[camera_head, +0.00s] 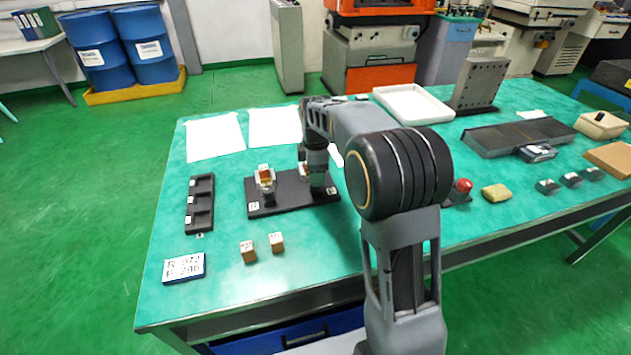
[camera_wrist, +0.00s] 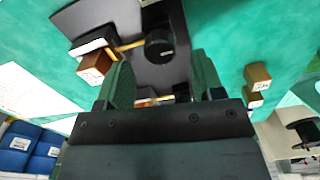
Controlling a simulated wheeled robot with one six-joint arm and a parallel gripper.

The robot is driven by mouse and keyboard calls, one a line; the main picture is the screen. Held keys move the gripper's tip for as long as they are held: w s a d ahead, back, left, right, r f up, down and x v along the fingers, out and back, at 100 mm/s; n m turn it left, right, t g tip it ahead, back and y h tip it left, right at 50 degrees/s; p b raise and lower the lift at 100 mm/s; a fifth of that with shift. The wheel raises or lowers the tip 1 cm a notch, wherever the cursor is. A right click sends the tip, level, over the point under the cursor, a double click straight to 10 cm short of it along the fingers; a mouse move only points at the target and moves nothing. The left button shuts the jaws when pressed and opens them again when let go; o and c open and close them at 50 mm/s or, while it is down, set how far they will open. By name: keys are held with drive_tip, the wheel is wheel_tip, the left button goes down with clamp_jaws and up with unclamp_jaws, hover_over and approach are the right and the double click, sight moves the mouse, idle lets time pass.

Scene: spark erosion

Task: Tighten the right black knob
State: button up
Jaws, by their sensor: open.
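A black round knob (camera_wrist: 159,42) with a small pale label shows in the wrist view, on the black fixture plate (camera_wrist: 140,70). My gripper (camera_wrist: 161,62) has its jaws apart, one on each side of the knob's line. The knob appears just beyond and between the fingertips; I cannot tell whether they touch it. In the head view my gripper (camera_head: 318,186) points down over the right end of the black plate (camera_head: 283,207) and hides the knob there. A holder (camera_head: 265,184) with an orange-brown block stands on the plate's left side. A brown block (camera_wrist: 95,67) shows in the wrist view.
Two small wooden blocks (camera_head: 249,252) lie in front of the plate. A black slotted tray (camera_head: 201,205) is to its left, with a number plate (camera_head: 184,268) nearer. White sheets (camera_head: 214,138) lie behind. A red button (camera_head: 463,186) is right of my arm.

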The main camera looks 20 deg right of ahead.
drive_tip(key=shift+f, duration=1.6)
drive_tip(key=c, duration=0.9)
